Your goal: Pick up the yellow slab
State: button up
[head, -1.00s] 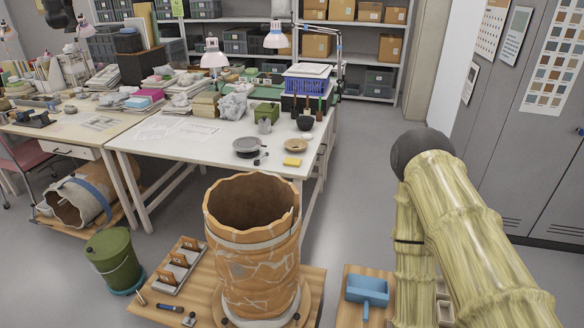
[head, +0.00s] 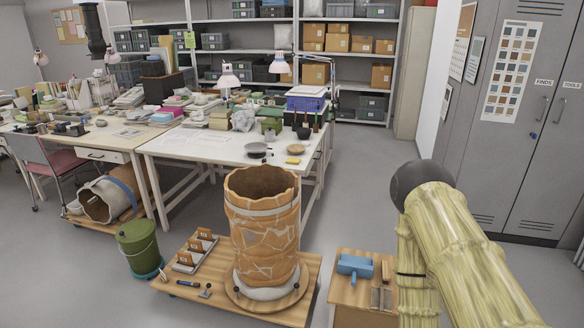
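The yellow slab (head: 293,160) lies flat near the front right corner of the white worktable (head: 203,150). It is small in the head view, and nothing covers it. A tan bowl (head: 296,149) is just behind it. My arm, in a pale yellow-green ribbed sleeve with a dark grey rounded joint, fills the lower right. My gripper is outside the picture, so its fingers and anything in them are hidden.
A large reassembled clay vessel (head: 264,235) stands on a low wooden board (head: 214,297) between me and the table. A green bucket (head: 140,247) stands left. Open floor (head: 370,185) lies right of the table.

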aim_at(291, 161)
jog(key=u, duration=0.75)
jog(key=i, duration=1.05)
jog(key=z, duration=0.1)
